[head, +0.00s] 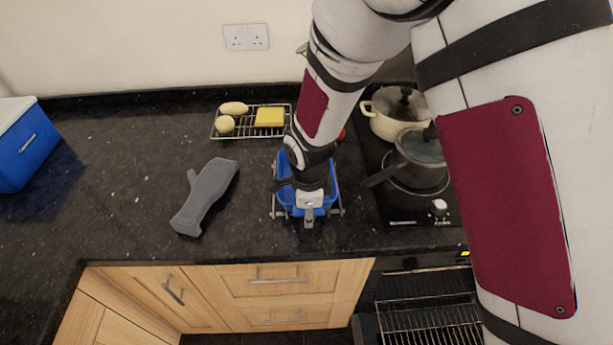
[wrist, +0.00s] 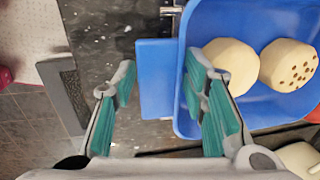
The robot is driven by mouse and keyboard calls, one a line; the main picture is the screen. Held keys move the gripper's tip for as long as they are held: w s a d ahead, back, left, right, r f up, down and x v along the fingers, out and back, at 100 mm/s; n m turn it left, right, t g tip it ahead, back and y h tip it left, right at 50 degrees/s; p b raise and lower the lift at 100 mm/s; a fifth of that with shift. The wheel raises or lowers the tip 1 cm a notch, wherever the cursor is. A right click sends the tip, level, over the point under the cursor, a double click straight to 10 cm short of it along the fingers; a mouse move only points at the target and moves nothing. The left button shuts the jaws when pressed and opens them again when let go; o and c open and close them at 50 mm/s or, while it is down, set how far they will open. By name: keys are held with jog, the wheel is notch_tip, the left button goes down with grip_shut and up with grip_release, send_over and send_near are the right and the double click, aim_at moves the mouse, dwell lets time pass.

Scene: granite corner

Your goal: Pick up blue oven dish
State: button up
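The handle lies between the fingers, with a gap on the left. In the head view my gripper (head: 309,212) is at the dish's front side.
A grey oven mitt (head: 205,195) lies left of the dish. A wire rack (head: 245,133) with a yellow sponge (head: 269,117) and pale oval items stands behind. Pots (head: 394,112) stand on the hob at right. A blue box (head: 24,145) is far left. The oven below is open.

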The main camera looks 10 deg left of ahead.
jog(key=shift+f, duration=0.4)
jog(key=shift+c, duration=0.2)
jog(key=shift+w+r, duration=0.1)
grip_shut()
